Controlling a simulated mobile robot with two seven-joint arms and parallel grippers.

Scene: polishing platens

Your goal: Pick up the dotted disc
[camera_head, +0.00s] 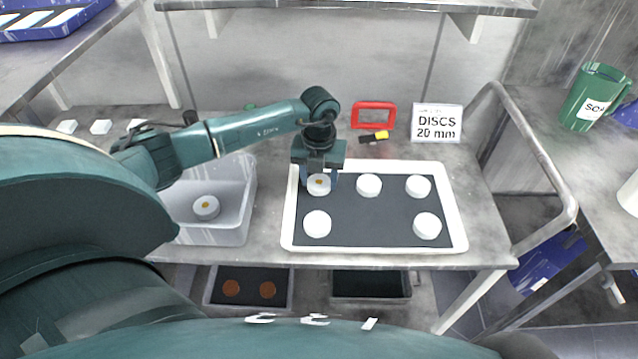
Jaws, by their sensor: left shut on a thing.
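The dotted disc (318,185) is white with an orange-brown dot on top. It is at the back left of the white tray (460,225) with the dark mat. My left gripper (320,184) points down over it and is shut on it, one finger at each side. I cannot tell whether the disc touches the mat. Plain white discs lie on the same mat, among them one at the back middle (368,185) and one at the front left (317,224). My right gripper is not in view.
A pale bin (235,233) left of the tray holds another dotted white disc (206,207). A metal rail (545,150) bounds the right side.

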